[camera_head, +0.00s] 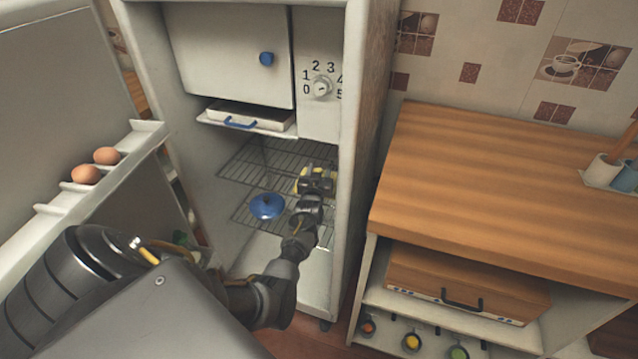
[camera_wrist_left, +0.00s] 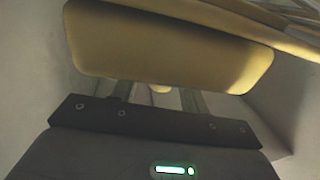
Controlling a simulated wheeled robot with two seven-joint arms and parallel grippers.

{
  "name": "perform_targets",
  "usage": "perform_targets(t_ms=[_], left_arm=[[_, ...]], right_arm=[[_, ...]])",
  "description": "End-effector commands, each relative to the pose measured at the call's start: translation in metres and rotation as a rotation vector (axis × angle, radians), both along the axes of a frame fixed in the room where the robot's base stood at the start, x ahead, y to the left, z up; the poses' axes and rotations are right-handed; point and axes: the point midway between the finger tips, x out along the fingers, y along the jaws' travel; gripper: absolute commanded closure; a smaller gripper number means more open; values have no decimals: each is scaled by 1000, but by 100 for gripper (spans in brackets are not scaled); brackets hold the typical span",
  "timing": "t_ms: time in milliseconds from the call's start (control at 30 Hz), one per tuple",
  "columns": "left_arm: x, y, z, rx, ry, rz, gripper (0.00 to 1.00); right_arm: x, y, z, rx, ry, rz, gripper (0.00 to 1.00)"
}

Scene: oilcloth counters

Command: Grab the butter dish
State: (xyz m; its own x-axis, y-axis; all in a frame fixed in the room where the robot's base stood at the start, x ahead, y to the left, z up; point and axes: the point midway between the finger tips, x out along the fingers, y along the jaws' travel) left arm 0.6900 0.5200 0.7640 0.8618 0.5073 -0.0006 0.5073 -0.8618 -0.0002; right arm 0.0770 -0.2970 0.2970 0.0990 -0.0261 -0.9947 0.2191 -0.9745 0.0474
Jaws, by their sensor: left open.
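The butter dish (camera_head: 302,183) is yellow and sits on a wire shelf inside the open fridge in the head view, partly hidden by my gripper. In the left wrist view its yellow body (camera_wrist_left: 165,48) fills the upper part, very close. A small yellow knob-like part shows just below its edge, between the fingers. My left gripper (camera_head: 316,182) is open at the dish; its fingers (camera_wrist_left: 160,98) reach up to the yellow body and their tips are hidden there. I cannot tell whether they touch it. My right gripper is not in view.
The fridge's right wall (camera_head: 352,150) is close to my left arm. The open door (camera_head: 95,185) holds eggs (camera_head: 86,174). A wooden counter (camera_head: 490,180) stands at the right.

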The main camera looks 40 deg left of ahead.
Motion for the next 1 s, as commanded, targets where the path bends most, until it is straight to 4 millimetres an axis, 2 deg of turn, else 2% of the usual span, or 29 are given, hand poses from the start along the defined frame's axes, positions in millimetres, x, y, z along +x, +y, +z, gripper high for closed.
perform_targets(t_ms=[267, 600, 1000], left_arm=[[2, 2, 0, 0, 0, 0, 55], [2, 2, 0, 0, 0, 0, 100], [2, 1, 0, -1, 1, 0, 100]], right_arm=[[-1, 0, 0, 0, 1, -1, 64], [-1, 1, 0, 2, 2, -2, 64], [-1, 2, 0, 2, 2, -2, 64]])
